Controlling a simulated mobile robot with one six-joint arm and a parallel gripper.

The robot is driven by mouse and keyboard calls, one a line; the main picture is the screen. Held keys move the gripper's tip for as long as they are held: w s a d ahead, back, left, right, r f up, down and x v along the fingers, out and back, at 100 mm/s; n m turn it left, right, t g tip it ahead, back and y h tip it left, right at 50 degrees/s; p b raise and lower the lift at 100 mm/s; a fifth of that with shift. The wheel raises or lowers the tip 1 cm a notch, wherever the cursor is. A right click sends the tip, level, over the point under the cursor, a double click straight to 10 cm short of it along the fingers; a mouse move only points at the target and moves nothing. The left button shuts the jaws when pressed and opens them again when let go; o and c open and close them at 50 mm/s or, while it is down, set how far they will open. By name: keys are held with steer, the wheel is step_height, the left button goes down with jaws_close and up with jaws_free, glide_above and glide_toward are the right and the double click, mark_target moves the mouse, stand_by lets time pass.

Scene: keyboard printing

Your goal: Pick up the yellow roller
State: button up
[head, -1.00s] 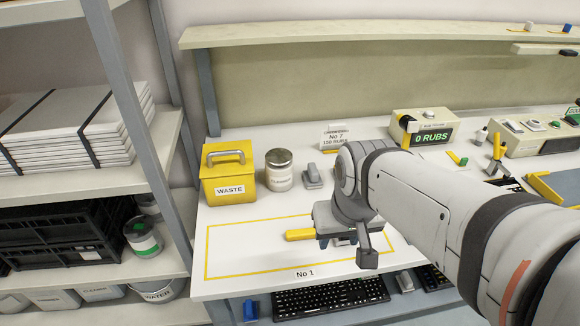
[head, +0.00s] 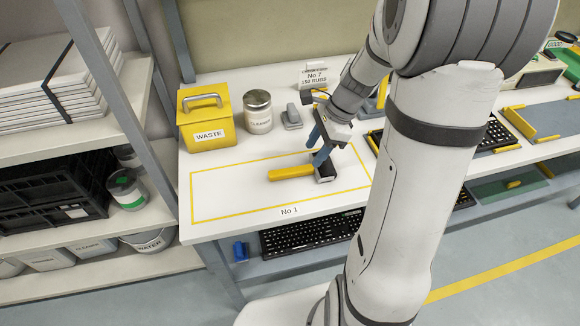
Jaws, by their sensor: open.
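The yellow roller (head: 288,173) lies on the white bench inside the yellow-outlined area marked No 1 (head: 226,211). Its yellow handle points left and its dark head (head: 325,172) is at the right end. My gripper (head: 318,147) is open, with blue fingers, and hangs at the roller's head end. One finger reaches down close to the head. I cannot tell whether it touches. The fingers partly hide the roller where handle and head meet.
A yellow WASTE box (head: 207,120), a metal can (head: 257,112) and a small grey object (head: 291,117) stand behind the outlined area. A keyboard (head: 312,233) sits on the lower shelf. Shelving stands at left. The outlined area's left part is clear.

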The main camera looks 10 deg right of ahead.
mark_target(301, 168)
steer(key=x, duration=0.6)
steer(key=shift+a, duration=0.4)
steer(key=shift+s, duration=0.1)
steer(key=shift+c, duration=0.2)
jaws_close()
